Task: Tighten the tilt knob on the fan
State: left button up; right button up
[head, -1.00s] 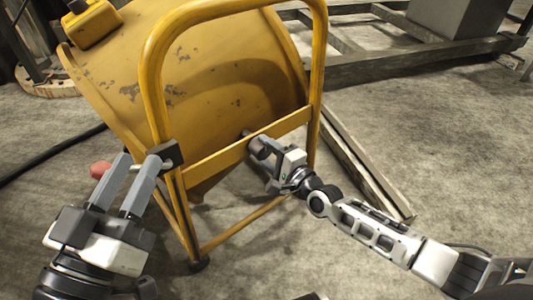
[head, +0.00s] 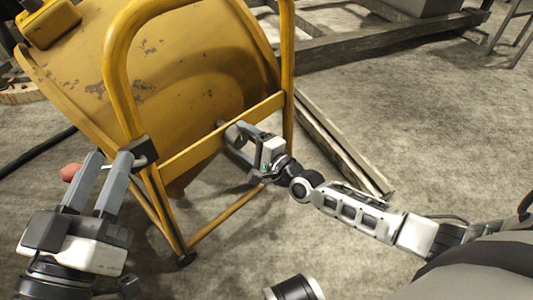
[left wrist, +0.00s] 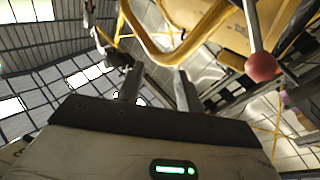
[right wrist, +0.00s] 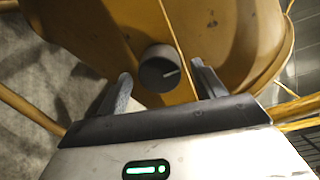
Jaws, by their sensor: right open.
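The fan is a yellow drum (head: 170,75) in a yellow tube frame (head: 112,70). Its tilt knob, dark and round with a pale line on its face, shows in the right wrist view (right wrist: 160,70) against the drum. My right gripper (head: 240,138) is open at the frame's crossbar. In the right wrist view its fingers (right wrist: 165,86) stand apart on either side of the knob, with gaps visible. My left gripper (head: 106,158) is open beside the left frame post, near a rod ending in a red ball (head: 70,172). The red ball also shows in the left wrist view (left wrist: 261,67), outside the fingers.
A black clamp (head: 144,151) sits on the left frame post. Timber beams (head: 340,150) lie on the floor right of the fan. A black cable (head: 40,153) runs at the left.

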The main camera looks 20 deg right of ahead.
pick_arm(q)
jog(key=f+g+p, duration=0.1)
jog(key=s+f+n+g+y+p, duration=0.1)
jog(key=f, duration=0.1)
jog(key=s+f+n+g+y+p, duration=0.1)
jog(key=f, duration=0.1)
jog(key=shift+d+p, duration=0.2)
jog(key=shift+p, duration=0.2)
pick_arm(e)
jog(key=v, duration=1.5)
